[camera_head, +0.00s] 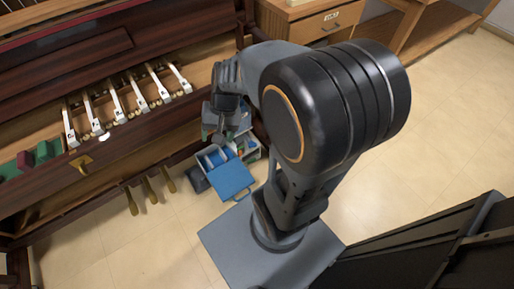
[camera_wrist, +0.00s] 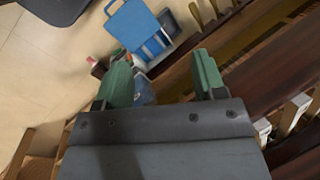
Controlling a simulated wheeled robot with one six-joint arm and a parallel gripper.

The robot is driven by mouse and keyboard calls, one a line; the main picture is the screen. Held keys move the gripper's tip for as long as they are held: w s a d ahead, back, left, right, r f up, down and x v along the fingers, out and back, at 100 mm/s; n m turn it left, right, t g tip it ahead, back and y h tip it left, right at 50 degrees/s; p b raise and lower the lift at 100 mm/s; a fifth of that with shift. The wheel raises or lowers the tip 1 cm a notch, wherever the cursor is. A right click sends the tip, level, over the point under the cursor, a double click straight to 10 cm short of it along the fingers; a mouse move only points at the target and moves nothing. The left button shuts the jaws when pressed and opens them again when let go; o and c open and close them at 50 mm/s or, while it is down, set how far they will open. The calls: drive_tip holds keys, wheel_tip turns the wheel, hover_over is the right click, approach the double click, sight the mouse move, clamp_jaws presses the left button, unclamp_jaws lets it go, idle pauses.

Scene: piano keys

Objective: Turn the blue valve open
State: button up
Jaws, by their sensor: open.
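I cannot make out a blue valve in either view. The only plainly blue thing is an open toolbox with a flat blue lid (camera_head: 229,179) on the floor below the piano; it also shows at the top of the wrist view (camera_wrist: 135,24). My gripper (camera_wrist: 162,76) has two green-padded fingers spread wide, with nothing held between them.
An opened piano (camera_head: 75,75) stands at the left with several white keys (camera_head: 115,98) along its front. Several brass pedals (camera_head: 150,190) stick out below. A wooden cabinet (camera_head: 325,25) stands at the back.

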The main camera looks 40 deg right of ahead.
drive_tip(key=w+d+f+m+t+y+b, duration=0.2)
drive_tip(key=w+d+f+m, duration=0.1)
drive_tip(key=f+m, duration=0.3)
drive_tip(key=w+d+f+m+t+y+b, duration=0.1)
drive_tip(key=w+d+f+m+t+y, duration=0.15)
drive_tip(key=d+f+m, duration=0.4)
drive_tip(key=w+d+f+m+t+y+b, duration=0.1)
drive_tip(key=w+f+m+t+y+b, duration=0.2)
drive_tip(key=f, duration=0.5)
drive_tip(key=s+d+f+m+t+h+b, duration=0.1)
drive_tip(key=d+f+m+t+h, duration=0.4)
drive_tip(key=d+f+m, duration=0.55)
drive_tip(key=m+h+b, duration=0.6)
drive_tip(key=m, duration=0.1)
approach(254, 146)
drive_tip(key=x, duration=0.9)
drive_tip(key=shift+w+f+t+b, duration=0.3)
drive_tip(key=shift+w+t+b, duration=0.05)
drive_tip(key=shift+w+t, duration=0.15)
drive_tip(key=shift+c, duration=0.3)
